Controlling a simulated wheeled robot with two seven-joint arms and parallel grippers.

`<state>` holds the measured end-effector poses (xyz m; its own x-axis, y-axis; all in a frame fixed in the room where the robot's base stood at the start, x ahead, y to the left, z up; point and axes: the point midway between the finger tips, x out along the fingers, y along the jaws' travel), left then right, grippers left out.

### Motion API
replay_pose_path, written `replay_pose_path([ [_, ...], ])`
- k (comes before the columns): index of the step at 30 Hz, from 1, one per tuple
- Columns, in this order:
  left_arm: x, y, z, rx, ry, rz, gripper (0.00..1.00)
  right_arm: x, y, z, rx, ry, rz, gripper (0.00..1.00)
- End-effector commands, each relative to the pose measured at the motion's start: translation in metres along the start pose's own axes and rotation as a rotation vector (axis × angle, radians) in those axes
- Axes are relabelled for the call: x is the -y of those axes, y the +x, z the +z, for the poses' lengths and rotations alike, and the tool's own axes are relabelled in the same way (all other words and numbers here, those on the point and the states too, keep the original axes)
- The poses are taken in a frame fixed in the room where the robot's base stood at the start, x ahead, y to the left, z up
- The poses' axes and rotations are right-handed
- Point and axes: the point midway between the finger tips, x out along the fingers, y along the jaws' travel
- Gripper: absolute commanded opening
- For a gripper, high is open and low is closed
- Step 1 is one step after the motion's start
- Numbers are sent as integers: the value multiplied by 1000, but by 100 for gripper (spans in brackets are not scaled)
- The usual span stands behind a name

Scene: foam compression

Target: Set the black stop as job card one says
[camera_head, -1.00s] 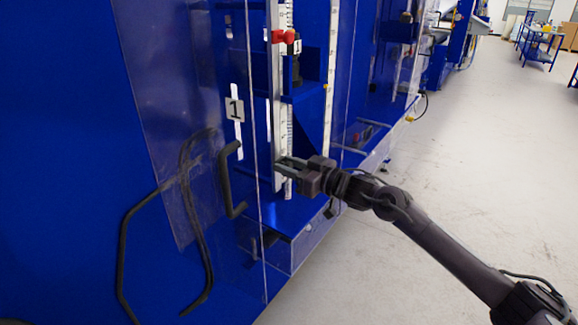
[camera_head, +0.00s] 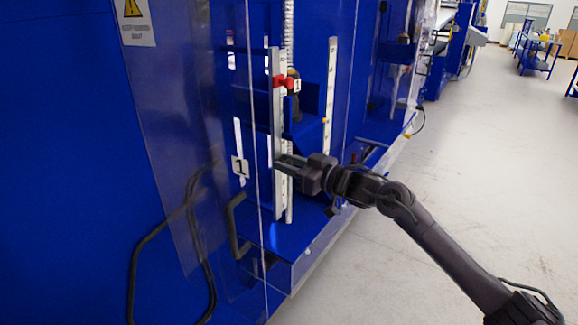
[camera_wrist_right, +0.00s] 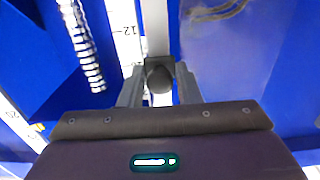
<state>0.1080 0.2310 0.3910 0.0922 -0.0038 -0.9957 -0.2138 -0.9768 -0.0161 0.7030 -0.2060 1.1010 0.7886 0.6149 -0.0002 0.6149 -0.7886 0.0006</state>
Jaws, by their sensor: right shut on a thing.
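My right gripper (camera_head: 284,163) is at the front upright rail (camera_head: 278,120), between its lower end and the red stop. In the right wrist view its fingers (camera_wrist_right: 159,85) are shut around the black stop (camera_wrist_right: 159,77), which shows as a dark round knob on the light rail (camera_wrist_right: 155,25). A white scale (camera_wrist_right: 124,28) runs beside it, with the number 12 readable. In the head view the black stop is hidden by the gripper. The red stop (camera_head: 282,81) sits higher on the same rail. The left gripper is out of view. I see no readable job card.
A clear guard panel (camera_head: 255,110) and a dark bent handle (camera_head: 237,228) are left of the rail. A plate marked 1 (camera_head: 240,167) and a warning sign (camera_head: 135,22) are also on the left. Another scale (camera_head: 331,95) stands behind. The floor (camera_head: 480,170) at right is open.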

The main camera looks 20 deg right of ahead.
Motion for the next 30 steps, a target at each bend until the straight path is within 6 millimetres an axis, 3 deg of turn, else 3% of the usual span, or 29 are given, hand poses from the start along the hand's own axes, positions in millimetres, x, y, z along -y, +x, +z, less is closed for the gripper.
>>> replay_pose_path([
  [5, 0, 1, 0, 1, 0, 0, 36, 0, 0, -1, -3, -1, 1, 0],
  [6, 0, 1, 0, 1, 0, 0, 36, 0, 0, 0, -3, -1, 1, 31],
  [9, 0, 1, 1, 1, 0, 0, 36, 0, 0, 0, -2, 0, 1, 42],
  [20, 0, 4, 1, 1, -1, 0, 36, -1, -8, 3, 1, 1, 1, 42],
  [30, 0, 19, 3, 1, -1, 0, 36, -1, -64, 4, 1, -1, 1, 42],
])
